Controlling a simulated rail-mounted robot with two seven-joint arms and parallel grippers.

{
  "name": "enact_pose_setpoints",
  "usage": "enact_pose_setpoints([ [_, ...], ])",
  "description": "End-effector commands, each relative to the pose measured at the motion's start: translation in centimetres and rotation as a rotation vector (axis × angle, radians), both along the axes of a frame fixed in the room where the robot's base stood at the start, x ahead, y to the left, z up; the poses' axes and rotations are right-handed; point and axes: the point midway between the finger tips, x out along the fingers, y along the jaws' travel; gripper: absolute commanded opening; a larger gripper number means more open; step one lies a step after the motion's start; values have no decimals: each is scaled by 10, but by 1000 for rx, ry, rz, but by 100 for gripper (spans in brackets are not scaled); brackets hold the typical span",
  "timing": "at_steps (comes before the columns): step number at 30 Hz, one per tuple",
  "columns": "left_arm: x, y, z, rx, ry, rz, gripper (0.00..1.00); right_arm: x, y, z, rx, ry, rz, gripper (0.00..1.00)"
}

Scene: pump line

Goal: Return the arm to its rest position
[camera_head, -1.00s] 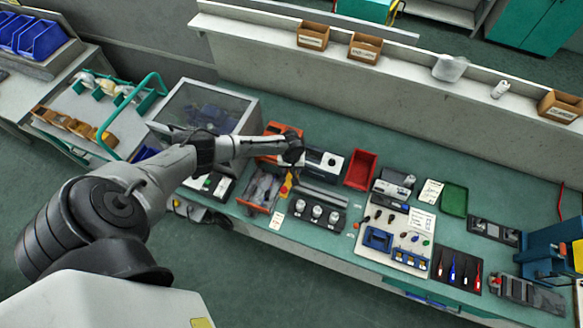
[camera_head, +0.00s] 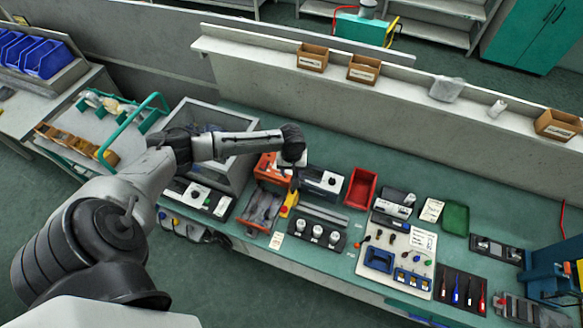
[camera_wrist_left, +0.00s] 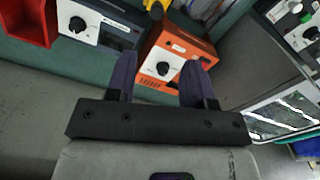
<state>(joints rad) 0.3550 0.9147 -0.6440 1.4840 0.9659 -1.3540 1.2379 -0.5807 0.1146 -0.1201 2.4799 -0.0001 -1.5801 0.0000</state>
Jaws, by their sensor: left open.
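My left arm comes in from the left in the head view, bent at the elbow, with its forearm reaching right over the bench. My left gripper (camera_wrist_left: 158,70) is open and empty in the left wrist view, its two dark fingers apart. It hangs above the bench near the orange device (camera_wrist_left: 178,62), which has a black knob. In the head view the gripper is mostly hidden behind its own wrist, and the orange device (camera_head: 268,170) is partly covered. My right gripper is not in view.
A tool board (camera_head: 398,262) lies farther right. Small cardboard boxes (camera_head: 363,69) stand on the ledge behind. The green bench top is bare along the back.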

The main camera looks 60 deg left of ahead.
Motion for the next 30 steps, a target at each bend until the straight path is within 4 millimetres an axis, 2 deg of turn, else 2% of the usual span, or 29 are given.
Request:
enact_pose_setpoints([
  [7,0,0,11,1,-1,-1,48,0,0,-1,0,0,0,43],
  [26,0,0,11,0,0,-3,48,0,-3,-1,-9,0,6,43],
  [30,0,0,11,0,1,-83,48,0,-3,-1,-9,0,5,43],
])
